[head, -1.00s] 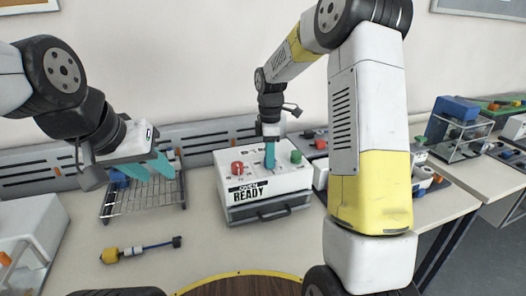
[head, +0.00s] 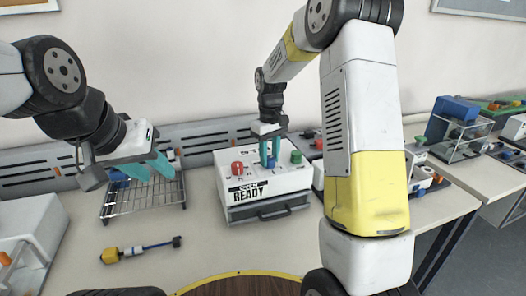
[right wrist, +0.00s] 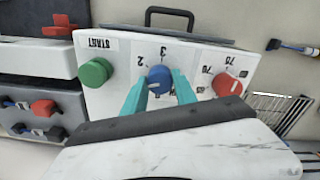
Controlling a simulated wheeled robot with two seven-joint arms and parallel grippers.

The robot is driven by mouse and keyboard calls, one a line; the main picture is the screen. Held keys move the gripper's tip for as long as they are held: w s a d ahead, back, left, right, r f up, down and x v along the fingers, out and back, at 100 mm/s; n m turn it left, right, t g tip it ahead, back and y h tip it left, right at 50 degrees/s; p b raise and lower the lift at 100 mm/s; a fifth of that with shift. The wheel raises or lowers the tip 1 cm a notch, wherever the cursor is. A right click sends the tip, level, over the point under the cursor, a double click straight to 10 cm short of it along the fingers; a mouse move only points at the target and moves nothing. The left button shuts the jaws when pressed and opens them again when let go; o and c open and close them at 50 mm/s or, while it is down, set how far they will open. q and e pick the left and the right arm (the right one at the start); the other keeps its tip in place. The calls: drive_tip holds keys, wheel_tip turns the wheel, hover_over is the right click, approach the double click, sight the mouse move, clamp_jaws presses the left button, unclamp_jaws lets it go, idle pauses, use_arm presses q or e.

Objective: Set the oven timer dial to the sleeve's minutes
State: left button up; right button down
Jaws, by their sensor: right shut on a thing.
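The white oven (head: 262,183) stands at the middle of the table, with "OVEN READY" on its front edge. Its blue dial (right wrist: 159,78) sits between the numbers 2 and 3 in the right wrist view, with a pale pointer mark whose exact direction I cannot tell. My right gripper (head: 269,160) points down at the oven top, its teal fingers on either side of the blue dial and shut on it. A red dial (head: 237,168) and a green START button (head: 296,157) flank it. My left gripper (head: 147,172) is open and empty above the wire rack. I see no sleeve markings.
The wire rack (head: 118,209) stands left of the oven. A yellow-and-blue tool (head: 140,250) lies on the table in front of it. A white box (head: 30,235) is at the left edge. A clear case (head: 460,140) stands far right.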

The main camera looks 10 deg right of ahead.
sight(270, 158)
drive_tip(key=m, duration=0.4)
drive_tip(key=shift+w+m, duration=0.1)
drive_tip(key=shift+m, duration=2.8)
drive_tip(key=c, duration=1)
unclamp_jaws()
drive_tip(key=shift+r, duration=3.95)
